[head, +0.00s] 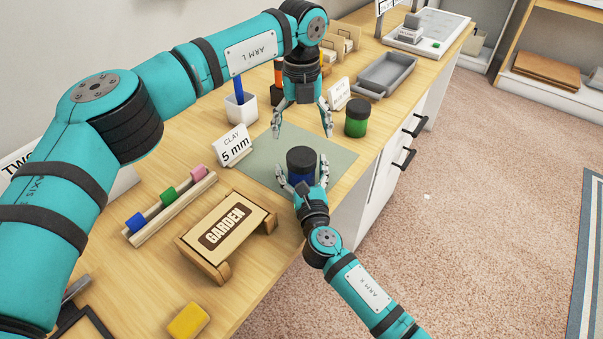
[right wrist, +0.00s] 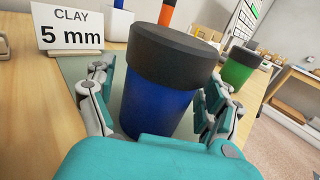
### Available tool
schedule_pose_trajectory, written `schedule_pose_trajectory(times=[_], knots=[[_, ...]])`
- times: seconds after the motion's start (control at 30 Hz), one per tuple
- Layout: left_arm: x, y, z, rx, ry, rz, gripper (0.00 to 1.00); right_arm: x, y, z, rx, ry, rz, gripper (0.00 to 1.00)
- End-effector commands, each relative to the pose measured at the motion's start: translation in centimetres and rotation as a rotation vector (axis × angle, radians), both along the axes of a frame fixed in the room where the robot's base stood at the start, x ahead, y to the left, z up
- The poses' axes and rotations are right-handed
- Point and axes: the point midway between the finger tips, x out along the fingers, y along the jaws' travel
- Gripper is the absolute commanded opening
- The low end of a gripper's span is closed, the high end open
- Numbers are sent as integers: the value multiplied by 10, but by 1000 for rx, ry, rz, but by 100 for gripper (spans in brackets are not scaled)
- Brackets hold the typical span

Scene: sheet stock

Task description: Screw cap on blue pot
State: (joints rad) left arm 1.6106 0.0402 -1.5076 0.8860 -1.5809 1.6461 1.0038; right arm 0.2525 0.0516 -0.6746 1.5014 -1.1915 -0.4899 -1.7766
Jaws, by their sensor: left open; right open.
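The blue pot (right wrist: 158,98) stands upright on the grey-green mat (head: 342,162), with a black cap (right wrist: 175,52) sitting on its top. The cap also shows in the head view (head: 301,157). Whether the cap is screwed tight cannot be told. My right gripper (head: 303,176) is open, with its fingers on either side of the blue pot; contact is not clear. My left gripper (head: 301,118) is open and empty, pointing down above the mat, behind and above the capped pot in the head view.
A green pot (head: 356,120) with a black lid stands just right of the mat. A "CLAY 5 mm" sign (head: 235,146) and a white pen cup (head: 241,108) are left of it. A "GARDEN" stand (head: 226,232), a rack of coloured blocks (head: 168,207) and a grey tray (head: 386,73) are on the bench.

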Motion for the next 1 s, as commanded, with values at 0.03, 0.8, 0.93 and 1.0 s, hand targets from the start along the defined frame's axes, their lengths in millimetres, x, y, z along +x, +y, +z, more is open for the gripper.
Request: schedule_pose_trajectory(times=[0.03, 0.8, 0.93, 1.0], knots=[[0, 0, 0, 0, 0, 0, 87, 0, 0, 0, 0, 0, 0, 86], [0, 0, 0, 0, 0, 14, 87, -1, 0, 0, 0, 1, 0, 0], [0, -1, -1, -1, 1, 128, 87, -1, 0, -1, 0, 1, 0, 0], [-1, -1, -1, -1, 2, 237, 87, -1, 0, -1, 0, 1, 0, 0]])
